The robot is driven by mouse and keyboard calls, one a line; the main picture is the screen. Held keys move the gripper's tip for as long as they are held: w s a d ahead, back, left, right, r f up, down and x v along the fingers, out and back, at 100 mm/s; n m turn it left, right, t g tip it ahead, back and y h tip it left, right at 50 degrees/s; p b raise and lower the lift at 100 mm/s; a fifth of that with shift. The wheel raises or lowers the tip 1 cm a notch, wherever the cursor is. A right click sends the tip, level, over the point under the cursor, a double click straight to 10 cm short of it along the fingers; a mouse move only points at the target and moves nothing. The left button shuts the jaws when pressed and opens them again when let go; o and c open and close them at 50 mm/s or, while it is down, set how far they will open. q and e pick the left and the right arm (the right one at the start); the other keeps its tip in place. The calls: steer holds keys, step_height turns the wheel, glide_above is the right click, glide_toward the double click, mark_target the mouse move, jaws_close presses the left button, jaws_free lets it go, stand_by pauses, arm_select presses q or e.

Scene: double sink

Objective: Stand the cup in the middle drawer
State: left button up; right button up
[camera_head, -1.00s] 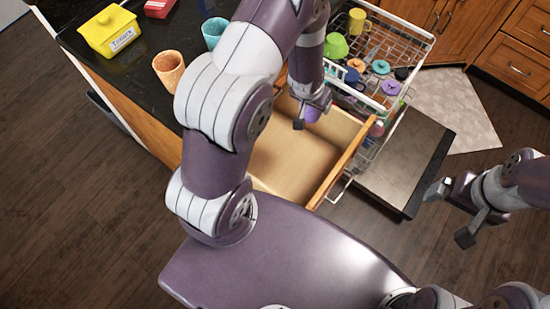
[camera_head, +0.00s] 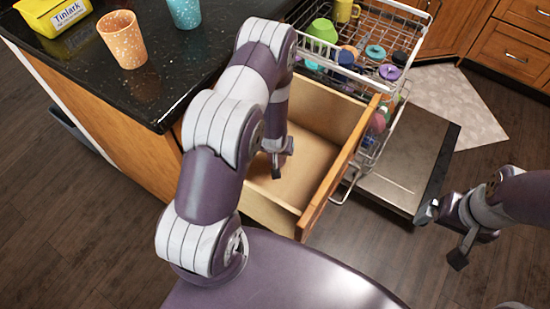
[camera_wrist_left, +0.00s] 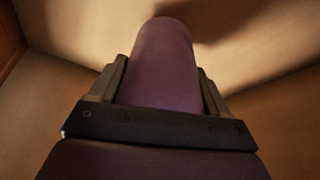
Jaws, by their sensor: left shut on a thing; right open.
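A purple cup (camera_wrist_left: 165,65) is between the fingers of my left gripper (camera_wrist_left: 165,90) in the left wrist view, with the drawer's pale wooden inside around it. Whether the cup touches the drawer floor cannot be told. My right gripper (camera_head: 442,235) is open and empty at the right, over the floor, apart from the drawer.
An orange cup (camera_head: 123,40) and a teal cup (camera_head: 184,12) stand on the black counter (camera_head: 150,85), near a yellow box (camera_head: 55,14). A loaded dish rack (camera_head: 395,45) and open dishwasher door (camera_head: 410,160) lie right of the drawer.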

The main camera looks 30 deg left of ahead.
arm_select(q)
steer(key=shift+f+b, duration=0.4)
steer(key=shift+f, duration=1.4)
steer(key=shift+f, duration=0.15)
steer(key=o, duration=1)
